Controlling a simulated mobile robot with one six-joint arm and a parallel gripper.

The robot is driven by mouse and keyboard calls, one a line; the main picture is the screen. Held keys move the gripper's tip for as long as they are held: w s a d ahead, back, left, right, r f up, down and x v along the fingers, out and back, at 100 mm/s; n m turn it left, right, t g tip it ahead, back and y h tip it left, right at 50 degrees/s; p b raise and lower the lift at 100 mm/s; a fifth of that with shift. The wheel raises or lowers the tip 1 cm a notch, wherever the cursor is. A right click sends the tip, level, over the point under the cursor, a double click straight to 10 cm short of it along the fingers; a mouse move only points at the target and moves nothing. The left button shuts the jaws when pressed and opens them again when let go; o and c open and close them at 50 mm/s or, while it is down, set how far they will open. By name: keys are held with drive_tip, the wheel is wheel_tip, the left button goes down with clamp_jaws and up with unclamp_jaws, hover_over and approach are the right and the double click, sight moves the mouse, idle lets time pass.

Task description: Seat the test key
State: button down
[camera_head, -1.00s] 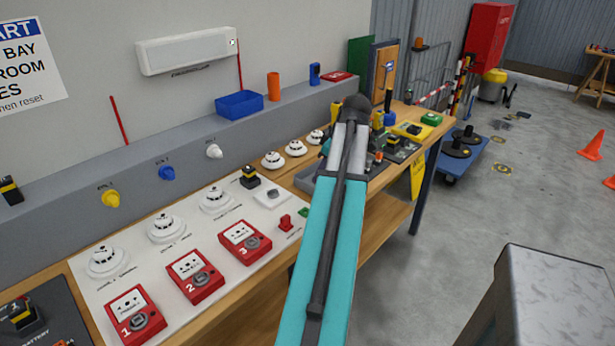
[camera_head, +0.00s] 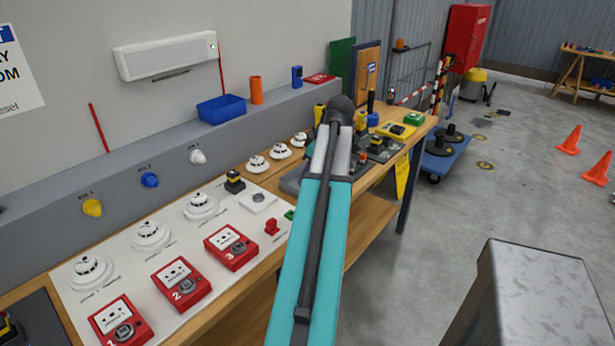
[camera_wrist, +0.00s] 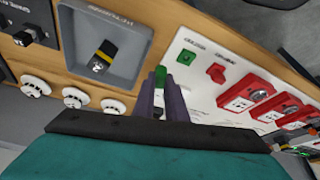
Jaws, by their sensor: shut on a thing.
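My gripper (camera_wrist: 166,95) shows in the wrist view with its two dark fingers close together. A small green piece (camera_wrist: 160,75) shows at the fingertips; most of it is hidden, so I cannot tell whether it is the test key. The fingers are above the bench, near the edge of the white panel (camera_wrist: 203,83). A green block (camera_wrist: 187,57) and a red block (camera_wrist: 216,72) stand on that panel, apart from the fingers. In the head view my arm hides the fingertips.
Red call points (camera_head: 231,248) and white detectors (camera_head: 201,205) line the panel. A grey tray (camera_wrist: 77,17) with a black-and-yellow block (camera_wrist: 103,57) lies beside the fingers. A blue bin (camera_head: 221,108) sits on the ledge.

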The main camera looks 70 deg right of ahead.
drive_tip(key=w+a, duration=1.3)
drive_tip(key=w, duration=0.2)
drive_tip(key=w+a, duration=1.3)
drive_tip(key=w, duration=0.3)
drive_tip(key=w+a, duration=0.3)
drive_tip(key=a, duration=0.9)
drive_tip(key=w+a+r, duration=0.1)
drive_tip(key=w+a, duration=0.2)
drive_tip(key=a, duration=0.9)
drive_tip(key=w+a, duration=0.3)
drive_tip(key=a, duration=0.9)
drive_tip(key=shift+w+r+n, duration=0.15)
drive_tip(key=shift+n, duration=0.15)
